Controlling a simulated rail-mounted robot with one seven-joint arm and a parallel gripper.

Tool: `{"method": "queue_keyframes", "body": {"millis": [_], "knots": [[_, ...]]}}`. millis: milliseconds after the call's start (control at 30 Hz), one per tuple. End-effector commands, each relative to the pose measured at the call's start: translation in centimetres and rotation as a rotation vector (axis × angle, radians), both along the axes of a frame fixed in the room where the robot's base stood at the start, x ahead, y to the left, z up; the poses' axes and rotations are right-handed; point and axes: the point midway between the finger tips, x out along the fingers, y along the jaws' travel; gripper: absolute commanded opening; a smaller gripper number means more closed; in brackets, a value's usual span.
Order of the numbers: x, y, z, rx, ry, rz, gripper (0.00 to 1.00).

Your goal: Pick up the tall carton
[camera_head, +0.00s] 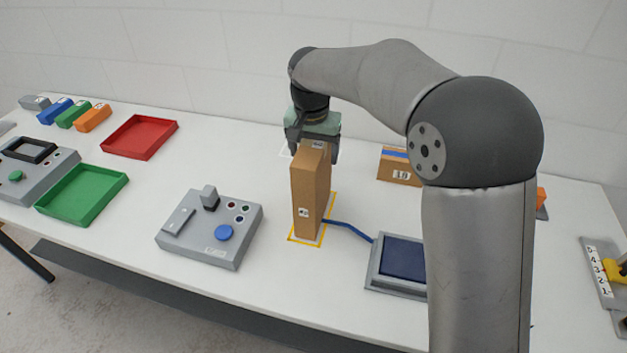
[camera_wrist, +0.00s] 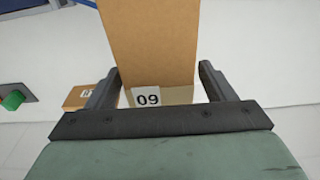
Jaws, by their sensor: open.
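The tall carton (camera_head: 308,195) is a brown box standing upright on the table inside a yellow outlined square. In the wrist view the carton (camera_wrist: 150,45) shows a broad brown face and a white label reading 09 between the fingers. My gripper (camera_head: 312,150) is at the top of the carton, with its fingers on either side of it. The wrist view shows my gripper (camera_wrist: 157,85) open, with a gap beside the carton at each finger. The exact finger depth along the carton is hard to tell.
A grey control box (camera_head: 210,228) with a blue button is left of the carton. A dark blue pad (camera_head: 403,257) is to the right, joined by a blue strip. A smaller carton labelled 10 (camera_head: 398,166) lies behind. Red (camera_head: 140,137) and green (camera_head: 82,195) trays are farther left.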

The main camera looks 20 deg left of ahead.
Motion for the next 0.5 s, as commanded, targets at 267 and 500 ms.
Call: {"method": "queue_keyframes", "body": {"millis": [267,500], "knots": [[0.10,0.00,-0.75,0.000,-0.001,0.000,0.76],[0.11,0.00,-0.72,0.000,-0.001,0.000,0.21]]}}
